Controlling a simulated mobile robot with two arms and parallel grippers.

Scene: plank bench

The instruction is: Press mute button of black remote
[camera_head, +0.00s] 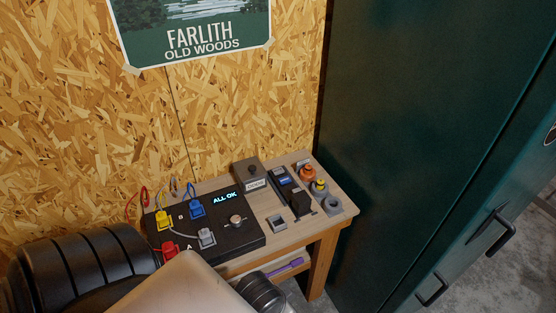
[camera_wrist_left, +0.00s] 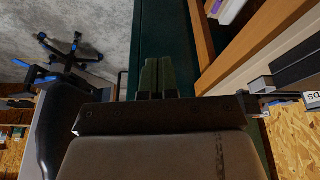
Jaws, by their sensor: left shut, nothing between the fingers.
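A dark handheld device with a small blue screen (camera_head: 284,178) lies on the right half of the bench; it may be the black remote, but I cannot make out a mute button. A black block-like object (camera_head: 300,204) sits just in front of it. My left gripper (camera_wrist_left: 157,65) shows in the left wrist view with its two fingers together and empty, apart from the bench's wooden edge. In the head view my left arm comes in at the bottom left, and its fingers are not visible. My right gripper is in neither view.
A black panel reading "ALL OK" (camera_head: 250,236) with coloured plugs and a knob fills the bench's left half. A grey box (camera_head: 246,172), an orange knob (camera_head: 306,173) and a yellow one (camera_head: 319,187) stand nearby. A green cabinet (camera_head: 400,130) stands close on the right.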

